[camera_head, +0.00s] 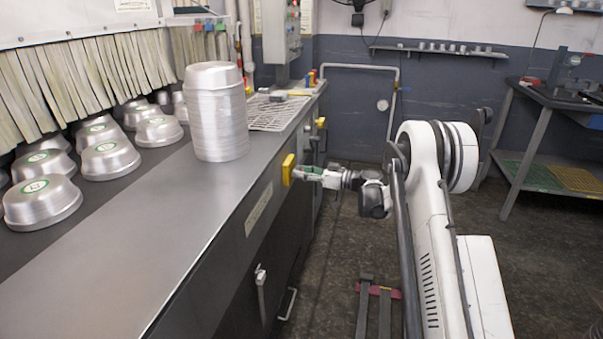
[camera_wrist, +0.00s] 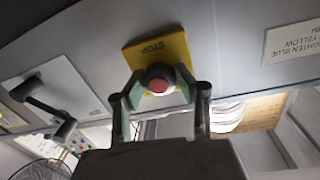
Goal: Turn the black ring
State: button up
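A yellow plate marked STOP (camera_wrist: 172,50) is fixed to the front of the grey counter and carries a red button (camera_wrist: 158,86). A dark rim (camera_wrist: 157,70) shows behind the red cap; I cannot clearly make out a separate black ring. My gripper (camera_wrist: 160,78) has its two green-grey fingers on either side of the button, with the tips close to the plate. The fingers are apart and seem not to touch the button. In the head view, the yellow plate (camera_head: 288,170) is at the counter's edge and my gripper (camera_head: 298,173) meets it from the right.
A tall stack of metal pans (camera_head: 216,115) stands on the counter (camera_head: 190,215); several single pans (camera_head: 108,155) lie at the left. A workbench (camera_head: 540,95) stands at the right. Floor between is mostly clear.

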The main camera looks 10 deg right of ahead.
jog(key=c, duration=0.5)
jog(key=shift+m, duration=0.4)
jog(key=m+b, duration=0.1)
jog(key=m, duration=0.2)
jog(key=shift+d+m+b, duration=0.1)
jog(key=shift+m+b, duration=0.3)
jog(key=shift+m, duration=1.7)
